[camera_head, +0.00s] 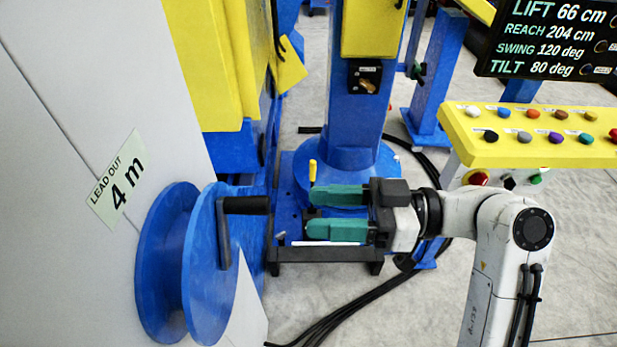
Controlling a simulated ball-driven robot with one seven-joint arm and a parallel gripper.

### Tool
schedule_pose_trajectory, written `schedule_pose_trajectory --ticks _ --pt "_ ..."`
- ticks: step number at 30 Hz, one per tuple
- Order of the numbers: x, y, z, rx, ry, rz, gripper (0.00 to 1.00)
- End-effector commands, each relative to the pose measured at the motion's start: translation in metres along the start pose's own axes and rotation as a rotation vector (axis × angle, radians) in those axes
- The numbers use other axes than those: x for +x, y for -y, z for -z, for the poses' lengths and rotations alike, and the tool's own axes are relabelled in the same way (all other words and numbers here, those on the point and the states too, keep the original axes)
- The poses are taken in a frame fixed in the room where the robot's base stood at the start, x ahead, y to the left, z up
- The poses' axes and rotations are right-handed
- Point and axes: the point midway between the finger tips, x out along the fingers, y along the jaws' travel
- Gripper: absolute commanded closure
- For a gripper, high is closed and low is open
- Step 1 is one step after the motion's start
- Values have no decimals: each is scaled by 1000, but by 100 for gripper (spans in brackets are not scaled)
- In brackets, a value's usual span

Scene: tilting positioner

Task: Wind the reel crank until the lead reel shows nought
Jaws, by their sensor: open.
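The lead reel (205,260) is a blue spool on the side of a pale panel at the left. Its crank has a grey arm (224,240) and a black handle (247,205) that sticks out to the right near the reel's top. A pale green label (116,180) above the reel reads "LEAD OUT 4 m". My gripper (308,212) is open and empty, its two green fingers pointing left towards the crank handle. The fingertips are apart from the handle, to its right in the picture.
A yellow button panel (540,150) and a black display (545,40) reading lift, reach, swing and tilt stand at the right. A blue column (350,120) rises behind my gripper. Black cables (340,312) lie on the grey floor.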

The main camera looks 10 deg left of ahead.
Motion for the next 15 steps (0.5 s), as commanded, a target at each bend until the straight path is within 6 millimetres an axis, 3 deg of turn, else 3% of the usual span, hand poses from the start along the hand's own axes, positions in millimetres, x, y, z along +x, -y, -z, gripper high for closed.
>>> schedule_pose_trajectory --ticks 8,15 --pt "24 4 10 -20 -17 29 46" --pt "68 5 11 -18 -17 27 46"
